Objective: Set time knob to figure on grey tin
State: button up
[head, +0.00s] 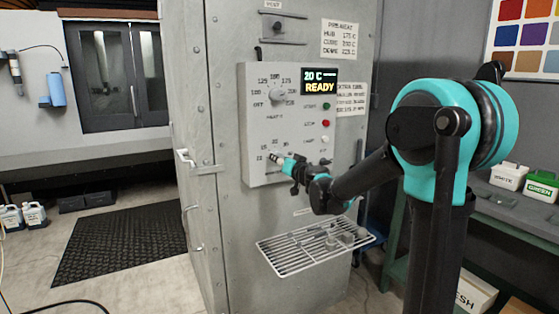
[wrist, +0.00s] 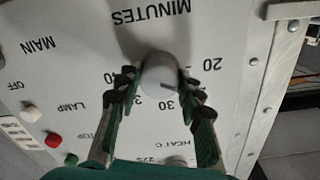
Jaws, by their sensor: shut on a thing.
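The panel (head: 252,128) has an upper heat knob (head: 277,93), a display (head: 320,82) reading 20 C READY, and green and red buttons. A wire rack (head: 290,254) with small grey parts juts out below. A dark mat (head: 120,245) lies on the floor at left.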

jog(key=shift+d+m+y, duration=0.1)
jog(key=shift+m+y, duration=0.3)
jog(key=shift+m, duration=14.1)
jog(key=o, duration=1.2)
jog(key=shift+c, duration=0.2)
jog(key=v, duration=1.2)
